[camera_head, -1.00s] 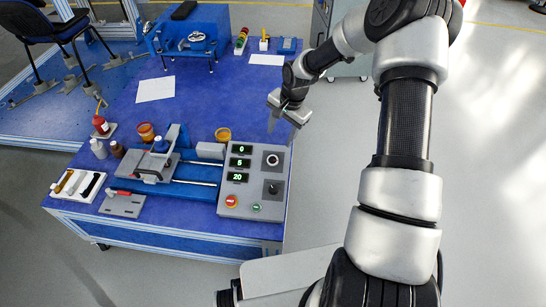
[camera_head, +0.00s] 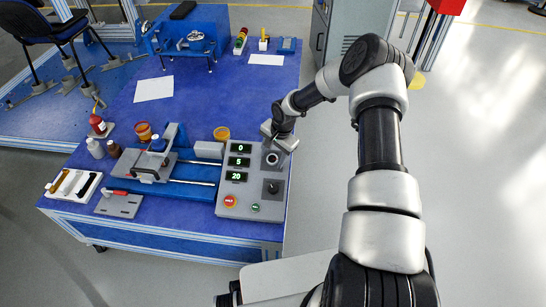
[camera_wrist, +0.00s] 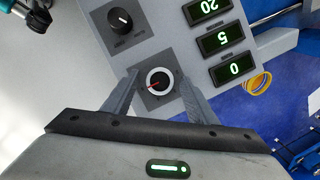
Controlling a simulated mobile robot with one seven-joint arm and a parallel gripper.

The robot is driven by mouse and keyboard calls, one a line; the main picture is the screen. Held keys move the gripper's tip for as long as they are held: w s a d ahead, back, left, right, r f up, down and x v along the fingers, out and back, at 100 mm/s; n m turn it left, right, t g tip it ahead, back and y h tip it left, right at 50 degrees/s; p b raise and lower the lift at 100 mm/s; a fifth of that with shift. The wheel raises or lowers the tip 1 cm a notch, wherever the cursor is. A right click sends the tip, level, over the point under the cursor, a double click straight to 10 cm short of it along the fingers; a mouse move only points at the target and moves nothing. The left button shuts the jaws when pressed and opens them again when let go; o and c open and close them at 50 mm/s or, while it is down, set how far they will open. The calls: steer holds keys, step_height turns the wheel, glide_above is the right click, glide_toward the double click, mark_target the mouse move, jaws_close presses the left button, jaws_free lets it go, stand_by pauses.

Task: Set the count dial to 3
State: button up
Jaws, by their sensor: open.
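The grey control panel (camera_head: 226,190) carries three green displays reading 0 (camera_head: 240,148), 5 (camera_head: 239,162) and 20 (camera_head: 236,176). A white-ringed dial (camera_head: 272,159) with a black centre sits at its upper right; in the wrist view the same dial (camera_wrist: 159,82) shows a red pointer aimed left. A plain black knob (camera_head: 273,188) with a white mark is below it, also seen in the wrist view (camera_wrist: 120,20). Labels are too small to read. My gripper (camera_wrist: 153,68) is open, its fingers on either side of the white-ringed dial; I cannot tell whether they touch it.
Red (camera_head: 230,201) and green (camera_head: 255,208) buttons are on the panel's near edge. A blue-railed fixture (camera_head: 190,172) stands left of the panel. Jars, bottles and a white tray (camera_head: 74,185) are further left.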

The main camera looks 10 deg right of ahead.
steer(key=shift+c, duration=0.2)
steer(key=c, duration=1)
